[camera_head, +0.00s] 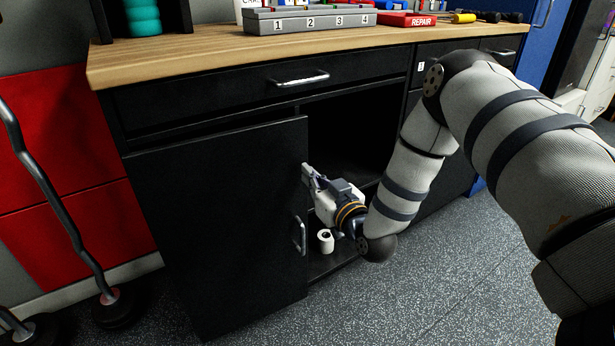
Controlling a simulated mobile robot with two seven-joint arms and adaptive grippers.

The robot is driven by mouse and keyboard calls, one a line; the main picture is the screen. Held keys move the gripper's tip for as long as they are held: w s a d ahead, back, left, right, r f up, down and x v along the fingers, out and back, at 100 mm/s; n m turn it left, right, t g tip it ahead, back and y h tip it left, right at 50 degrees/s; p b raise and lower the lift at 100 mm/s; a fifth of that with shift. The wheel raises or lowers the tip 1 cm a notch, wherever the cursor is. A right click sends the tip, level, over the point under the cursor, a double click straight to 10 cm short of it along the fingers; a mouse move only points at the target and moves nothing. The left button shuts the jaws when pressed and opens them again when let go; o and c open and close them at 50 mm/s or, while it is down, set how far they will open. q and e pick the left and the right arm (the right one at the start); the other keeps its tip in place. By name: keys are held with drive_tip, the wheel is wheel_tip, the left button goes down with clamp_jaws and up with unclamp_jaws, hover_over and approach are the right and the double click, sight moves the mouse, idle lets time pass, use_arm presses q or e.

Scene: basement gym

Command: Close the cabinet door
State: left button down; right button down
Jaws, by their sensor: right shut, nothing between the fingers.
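The black cabinet door (222,232) stands partly open on the left side of the cabinet, under a wood worktop. Its small silver handle (300,236) is near the door's right edge. The dark opening (345,130) shows to the right of the door. My right gripper (307,176) is shut and empty, at the door's free right edge, above the handle. I cannot tell whether its fingers touch the door. My right arm comes in from the right. My left gripper is not in view.
A small white roll (325,241) stands on the cabinet floor just below my right gripper. A closed drawer with a handle (303,79) is above the opening. A grey numbered tray (310,22) and a red REPAIR box (407,20) are on the worktop (200,50). A bent bar (50,190) stands left.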

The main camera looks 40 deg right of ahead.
sight(301, 162)
drive_tip(key=shift+w+d, duration=0.15)
drive_tip(key=shift+w, duration=0.55)
drive_tip(key=w, duration=0.1)
drive_tip(key=w+d+n+y, duration=0.1)
drive_tip(key=w+y+b, duration=0.1)
drive_tip(key=shift+w+d+r, duration=0.2)
drive_tip(key=shift+w+r, duration=0.05)
drive_tip(key=shift+w, duration=0.15)
drive_tip(key=shift+t, duration=0.3)
